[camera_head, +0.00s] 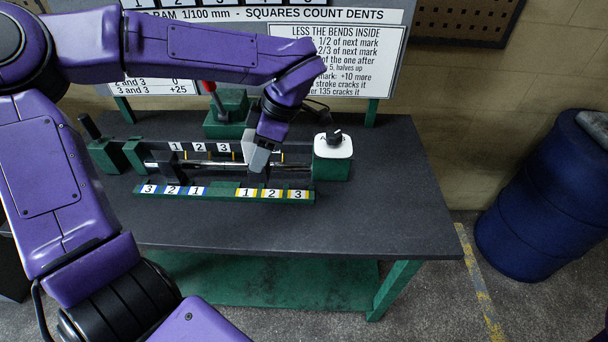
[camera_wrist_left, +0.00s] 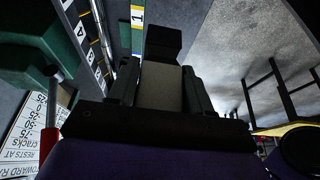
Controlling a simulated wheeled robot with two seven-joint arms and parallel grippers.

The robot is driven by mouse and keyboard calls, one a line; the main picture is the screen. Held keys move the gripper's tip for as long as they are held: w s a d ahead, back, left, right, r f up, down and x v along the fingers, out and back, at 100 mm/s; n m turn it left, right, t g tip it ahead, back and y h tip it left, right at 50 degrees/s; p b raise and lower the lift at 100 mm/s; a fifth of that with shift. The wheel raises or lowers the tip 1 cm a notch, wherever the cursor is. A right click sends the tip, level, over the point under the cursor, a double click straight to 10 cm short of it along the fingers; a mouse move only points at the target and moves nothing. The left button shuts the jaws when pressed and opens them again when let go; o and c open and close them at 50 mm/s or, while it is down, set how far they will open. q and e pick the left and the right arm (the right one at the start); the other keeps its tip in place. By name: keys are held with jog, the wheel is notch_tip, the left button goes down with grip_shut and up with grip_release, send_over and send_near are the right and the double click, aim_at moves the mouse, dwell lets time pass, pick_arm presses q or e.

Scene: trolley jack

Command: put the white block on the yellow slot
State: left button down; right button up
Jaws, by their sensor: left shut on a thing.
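The green rail (camera_head: 220,194) at the bench front has blue-marked slots 3, 2, 1 (camera_head: 172,190) on the left and yellow-marked slots 1, 2, 3 (camera_head: 272,194) on the right. My left gripper (camera_head: 257,178) points down just above and behind the yellow slots, near 1 and 2. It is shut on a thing. In the left wrist view, a pale grey block (camera_wrist_left: 160,88), seemingly the white block in shade, shows between the dark fingers. A dark piece is at its far end. The fingers hide its contact and lower end. My right gripper is out of view.
A shiny rod (camera_head: 205,164) lies behind the rail, below a row of numbered tags (camera_head: 200,147). A green block with a white top plate and black knob (camera_head: 333,146) stands close right of my gripper. The right bench top is clear.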

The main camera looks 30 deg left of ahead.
pick_arm(q)
jog(key=w+f+p, duration=0.1)
jog(key=w+f, duration=0.3)
jog(key=w+d+f, duration=0.1)
jog(key=w+f, duration=0.3)
jog(key=w+f+p, duration=0.1)
jog(key=w+f, duration=0.3)
jog(key=shift+w+d+f+p, duration=0.2)
jog(key=shift+f+p, duration=0.1)
jog(key=shift+f, duration=0.3)
jog(key=shift+f, duration=0.2)
jog(key=shift+c, duration=2.4)
grip_release()
jog(key=shift+s+d, duration=0.1)
jog(key=shift+s, duration=0.15)
